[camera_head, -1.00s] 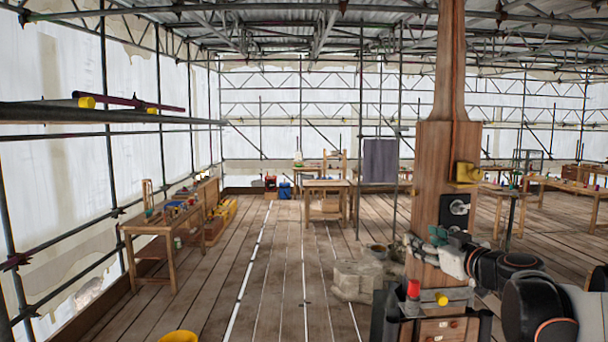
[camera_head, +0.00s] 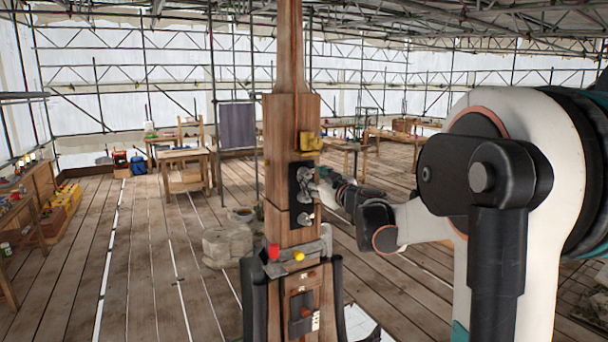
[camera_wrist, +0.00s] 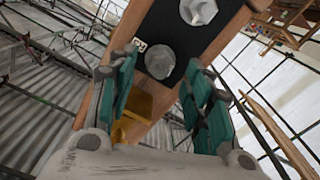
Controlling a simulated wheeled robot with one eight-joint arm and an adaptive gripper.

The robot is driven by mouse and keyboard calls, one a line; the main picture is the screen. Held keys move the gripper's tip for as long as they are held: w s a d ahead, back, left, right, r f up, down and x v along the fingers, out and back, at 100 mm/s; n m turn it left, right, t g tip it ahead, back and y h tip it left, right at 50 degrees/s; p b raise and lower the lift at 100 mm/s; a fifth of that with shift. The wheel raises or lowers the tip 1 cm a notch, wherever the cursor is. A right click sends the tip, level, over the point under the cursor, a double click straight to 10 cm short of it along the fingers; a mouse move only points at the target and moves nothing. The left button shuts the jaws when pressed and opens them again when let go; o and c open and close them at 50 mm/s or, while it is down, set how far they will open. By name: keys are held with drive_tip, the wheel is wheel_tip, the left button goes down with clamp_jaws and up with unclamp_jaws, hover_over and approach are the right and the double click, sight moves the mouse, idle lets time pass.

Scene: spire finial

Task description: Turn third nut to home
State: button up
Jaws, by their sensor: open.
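The wooden spire post (camera_head: 292,120) stands upright in front of me, with a black plate (camera_head: 293,200) on its face. Several grey nuts show in a column on the plate, including a lower one (camera_head: 305,218). My gripper (camera_head: 322,178) is at the upper part of the plate, coming from the right. In the wrist view, my gripper (camera_wrist: 160,65) is open, its teal-padded fingers on either side of a grey nut (camera_wrist: 160,60) near the plate's end. Contact cannot be told. Another nut (camera_wrist: 198,10) lies beyond the fingers, at the top edge.
A yellow bracket (camera_head: 309,143) sticks out just above the plate; it also shows beside the left finger in the wrist view (camera_wrist: 145,105). Below is a metal ledge (camera_head: 295,260) with a red knob (camera_head: 273,251) and a yellow one (camera_head: 299,255). Stone blocks (camera_head: 227,245) stand behind left.

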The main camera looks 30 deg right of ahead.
sight(307, 175)
drive_tip(key=shift+w, duration=1.9)
drive_tip(key=shift+c, duration=0.5)
drive_tip(key=c, duration=1)
